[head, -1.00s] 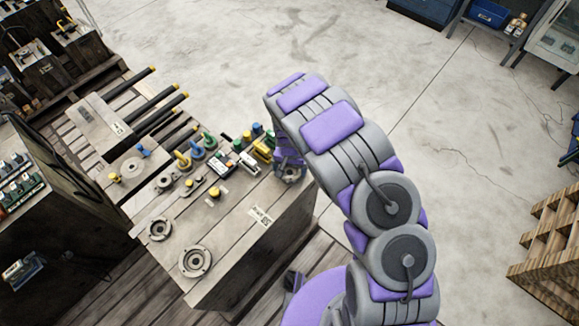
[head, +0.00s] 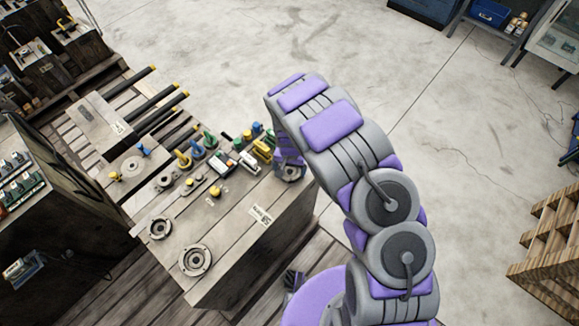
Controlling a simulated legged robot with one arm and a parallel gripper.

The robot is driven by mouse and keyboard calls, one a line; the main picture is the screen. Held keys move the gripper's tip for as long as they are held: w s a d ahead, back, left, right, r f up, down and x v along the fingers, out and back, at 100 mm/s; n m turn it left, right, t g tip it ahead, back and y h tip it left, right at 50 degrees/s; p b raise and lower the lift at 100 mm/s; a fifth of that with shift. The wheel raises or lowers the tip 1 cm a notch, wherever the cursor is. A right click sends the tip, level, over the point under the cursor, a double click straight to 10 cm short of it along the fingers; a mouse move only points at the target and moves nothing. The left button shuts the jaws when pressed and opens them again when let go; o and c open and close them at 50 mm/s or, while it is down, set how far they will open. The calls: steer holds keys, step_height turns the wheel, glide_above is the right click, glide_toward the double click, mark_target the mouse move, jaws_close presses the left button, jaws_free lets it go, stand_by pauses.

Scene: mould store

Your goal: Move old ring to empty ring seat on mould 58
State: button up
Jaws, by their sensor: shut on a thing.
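My gripper (head: 290,162) is at the right end of a near mould block, low over its top and partly behind my arm. It is shut on a grey round part, which I take for the old ring (head: 291,175); its lower edge shows at the block top. The mould block (head: 240,244) has a pale label (head: 261,214) too small to read. Two round grey ring-shaped seats show on its top: one at the left (head: 159,229) and one nearer the front (head: 195,261). I cannot tell for sure which seat is empty.
Several coloured lifting eyes and small tools (head: 197,152) stand along the block's back edge, close left of my gripper. Dark bars with yellow ends (head: 160,108) lie behind on a pallet. A pallet stack (head: 550,240) stands far right.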

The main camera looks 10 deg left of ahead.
steer(key=o, duration=1.2)
steer(key=shift+c, duration=0.2)
step_height(320, 180, up, 17)
steer(key=p, duration=0.3)
